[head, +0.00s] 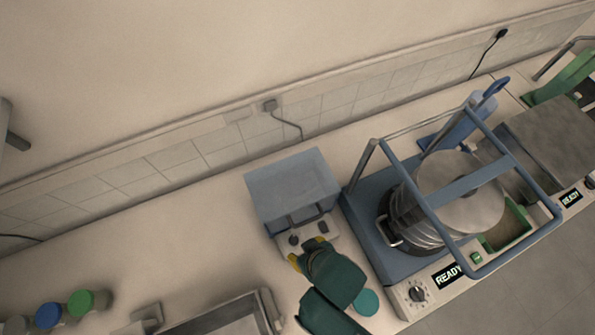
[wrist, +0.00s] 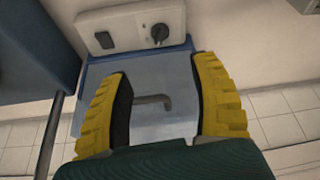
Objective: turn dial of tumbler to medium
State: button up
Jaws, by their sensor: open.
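A small machine with a translucent blue lid (head: 290,188) stands on the bench, and I take it to be the tumbler. Its light front panel shows in the wrist view (wrist: 132,22), with a black rocker switch (wrist: 104,40) and a round black dial (wrist: 159,33) beside it. The dial's marks are too small to read. My gripper (head: 305,252) is at the front of this machine. In the wrist view my gripper (wrist: 162,70) is open with yellow fingers apart and nothing between them. The panel and dial lie beyond the fingertips, apart from them.
A sieve shaker with a blue frame (head: 385,150) and its own dial (head: 417,293) stands close on the right. Bottles with coloured caps (head: 80,303) and a metal tray (head: 225,318) are at lower left. The bench (head: 150,255) left of the machine is clear.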

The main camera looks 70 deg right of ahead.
aim_at(295, 241)
jog(key=b+x, duration=0.3)
jog(key=x, duration=1.2)
jog(key=shift+w+f, duration=0.15)
